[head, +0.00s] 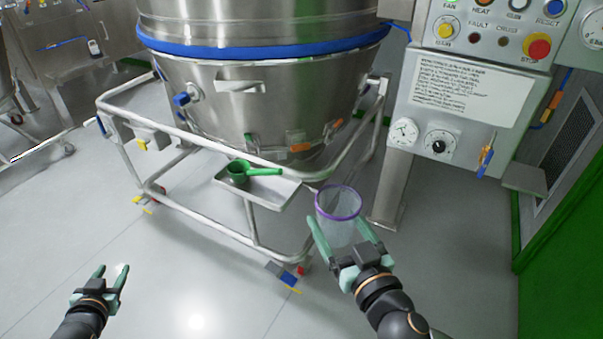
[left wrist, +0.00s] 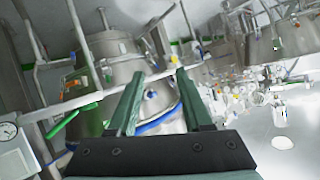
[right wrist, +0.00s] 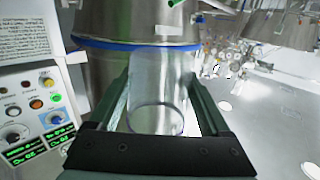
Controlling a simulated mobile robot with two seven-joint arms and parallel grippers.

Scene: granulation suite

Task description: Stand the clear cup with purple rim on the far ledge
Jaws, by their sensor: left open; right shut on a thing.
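The clear cup with a purple rim (head: 338,203) is upright or nearly so in the head view, its open mouth facing up. My right gripper (head: 339,228) is shut on it, one finger along each side. The right wrist view shows the clear cup wall (right wrist: 158,85) between the fingers. My left gripper (head: 111,269) is open and empty, low at the left over the floor. A small grey ledge (head: 524,178) juts out at the right, beside the control panel. I cannot tell whether this is the far ledge; the cup is well left of it.
A metal tray (head: 277,192) on the tubular frame carries a green scoop (head: 240,172), left of the cup. The large steel vessel (head: 225,105) stands behind. The control panel (head: 462,90) is on a post at right. The grey floor (head: 180,270) in front is clear.

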